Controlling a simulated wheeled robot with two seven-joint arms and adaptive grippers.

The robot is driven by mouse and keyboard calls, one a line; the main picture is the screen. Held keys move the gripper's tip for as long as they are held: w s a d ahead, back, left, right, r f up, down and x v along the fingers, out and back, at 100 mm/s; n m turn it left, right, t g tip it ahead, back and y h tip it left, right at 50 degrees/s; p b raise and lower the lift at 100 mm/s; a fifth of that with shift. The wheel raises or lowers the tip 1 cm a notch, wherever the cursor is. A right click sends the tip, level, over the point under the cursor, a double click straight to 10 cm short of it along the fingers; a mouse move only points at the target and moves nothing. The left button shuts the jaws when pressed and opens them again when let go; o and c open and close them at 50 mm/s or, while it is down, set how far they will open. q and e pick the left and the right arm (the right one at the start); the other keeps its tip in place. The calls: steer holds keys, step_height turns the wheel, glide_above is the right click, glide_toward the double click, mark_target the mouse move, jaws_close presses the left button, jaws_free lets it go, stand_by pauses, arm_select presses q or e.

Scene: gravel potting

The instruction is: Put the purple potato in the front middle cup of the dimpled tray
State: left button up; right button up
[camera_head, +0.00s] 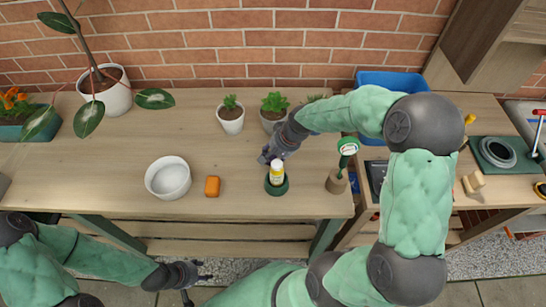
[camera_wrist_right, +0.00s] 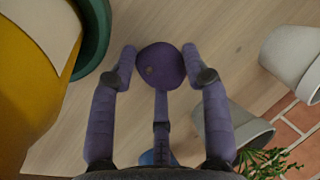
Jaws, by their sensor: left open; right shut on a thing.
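The purple potato (camera_wrist_right: 161,65) sits between the fingertips of my right gripper (camera_wrist_right: 160,72) in the right wrist view. That gripper is shut on it, over the wooden table. In the head view my right gripper (camera_head: 270,154) is just behind a yellow bottle (camera_head: 277,168) in a green holder (camera_head: 277,187); the potato cannot be made out there. My left gripper (camera_head: 196,281) is open and empty, in front of the table's front edge. I cannot make out the dimpled tray in either view; my right arm hides part of the right side.
A white bowl (camera_head: 168,178) and an orange block (camera_head: 212,186) stand left of the bottle. Potted plants (camera_head: 231,120) stand behind my right gripper. A blue bin (camera_head: 372,80) is at the back right. The table's left middle (camera_head: 100,165) is clear.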

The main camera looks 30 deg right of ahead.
steer(key=shift+f, duration=0.1)
steer(key=o, duration=0.9)
steer(key=shift+c, duration=0.2)
